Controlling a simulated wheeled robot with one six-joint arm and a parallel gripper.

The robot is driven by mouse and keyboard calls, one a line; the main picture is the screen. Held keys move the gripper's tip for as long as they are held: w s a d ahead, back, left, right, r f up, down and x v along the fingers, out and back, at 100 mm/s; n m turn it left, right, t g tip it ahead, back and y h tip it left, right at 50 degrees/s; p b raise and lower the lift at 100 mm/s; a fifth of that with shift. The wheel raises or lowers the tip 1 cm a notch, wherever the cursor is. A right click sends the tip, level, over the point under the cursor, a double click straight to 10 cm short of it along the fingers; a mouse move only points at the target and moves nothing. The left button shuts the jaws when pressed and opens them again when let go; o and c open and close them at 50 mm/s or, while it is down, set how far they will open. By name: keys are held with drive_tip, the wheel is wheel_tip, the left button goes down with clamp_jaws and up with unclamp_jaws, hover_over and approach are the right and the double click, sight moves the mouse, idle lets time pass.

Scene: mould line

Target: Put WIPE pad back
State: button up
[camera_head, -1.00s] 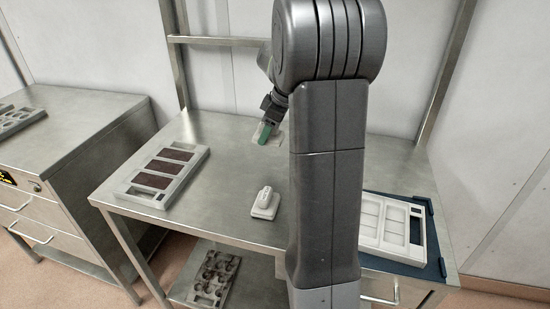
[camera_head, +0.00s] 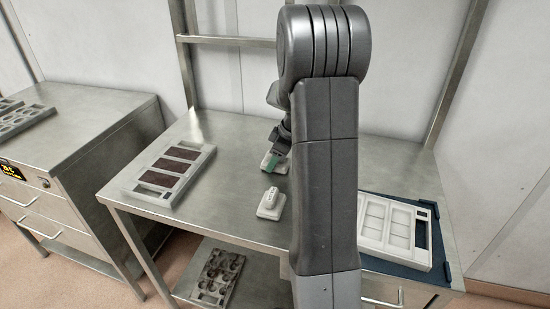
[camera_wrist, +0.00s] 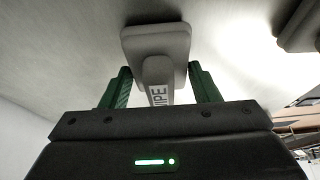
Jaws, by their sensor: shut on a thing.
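My gripper (camera_head: 272,160) has green fingers and is shut on the handle of the WIPE pad (camera_wrist: 155,42). In the wrist view the gripper (camera_wrist: 160,88) points at the pad, a grey block with rounded corners, and the letters "IPE" show on its handle. In the head view the held pad (camera_head: 281,168) is partly hidden behind the fingers and my arm. It is at or just above the steel table; I cannot tell whether it touches.
A second pale handled block (camera_head: 271,204) stands on the table (camera_head: 225,215) in front of the gripper. A tray with dark red panels (camera_head: 168,174) lies left. A white compartment tray (camera_head: 395,231) lies on a blue mat (camera_head: 441,258) at right.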

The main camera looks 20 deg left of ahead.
drive_tip(key=shift+f, duration=0.15)
drive_tip(key=o, duration=0.9)
drive_tip(key=v, duration=1.2)
drive_tip(key=shift+b, duration=0.4)
